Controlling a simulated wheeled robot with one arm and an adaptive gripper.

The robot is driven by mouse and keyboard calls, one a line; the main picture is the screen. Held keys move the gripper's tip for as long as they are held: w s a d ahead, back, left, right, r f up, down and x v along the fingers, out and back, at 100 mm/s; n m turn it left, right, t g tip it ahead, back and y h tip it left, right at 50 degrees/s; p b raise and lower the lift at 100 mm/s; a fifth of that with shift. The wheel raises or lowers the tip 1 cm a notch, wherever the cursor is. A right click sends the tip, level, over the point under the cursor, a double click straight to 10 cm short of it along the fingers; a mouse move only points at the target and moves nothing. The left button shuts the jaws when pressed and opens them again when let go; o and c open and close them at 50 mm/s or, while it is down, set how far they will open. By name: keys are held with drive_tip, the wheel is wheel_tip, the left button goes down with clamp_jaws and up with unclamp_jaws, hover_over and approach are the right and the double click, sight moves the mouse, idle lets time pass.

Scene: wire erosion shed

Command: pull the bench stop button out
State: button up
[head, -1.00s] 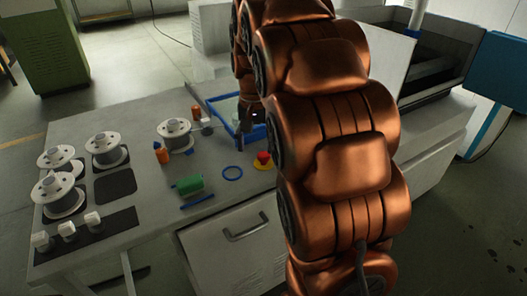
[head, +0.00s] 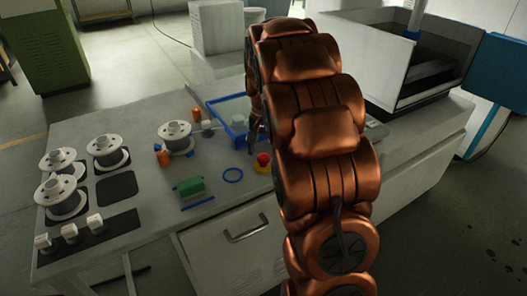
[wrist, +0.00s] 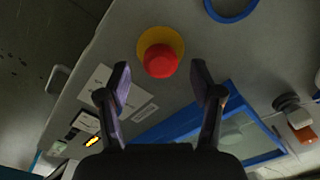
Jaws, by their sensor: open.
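The stop button is a red mushroom head (wrist: 161,61) on a yellow round base (wrist: 176,38), in the upper middle of the wrist view. In the head view the red button (head: 263,160) sits near the bench's front edge, close beside my arm. My gripper (wrist: 160,80) is open and empty. In the wrist view its two fingers stand left and right of the button, their tips just below it, and no contact shows. In the head view the gripper (head: 256,135) is partly hidden by my arm, just behind the button.
A blue-rimmed tray (wrist: 225,90) lies close to my right finger. A blue ring (head: 233,174) and a green block (head: 190,187) lie left of the button. White spools (head: 108,150) stand farther left. Labels (wrist: 103,88) are on the bench.

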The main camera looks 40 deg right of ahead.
drive_tip(key=shift+f, duration=0.85)
clamp_jaws()
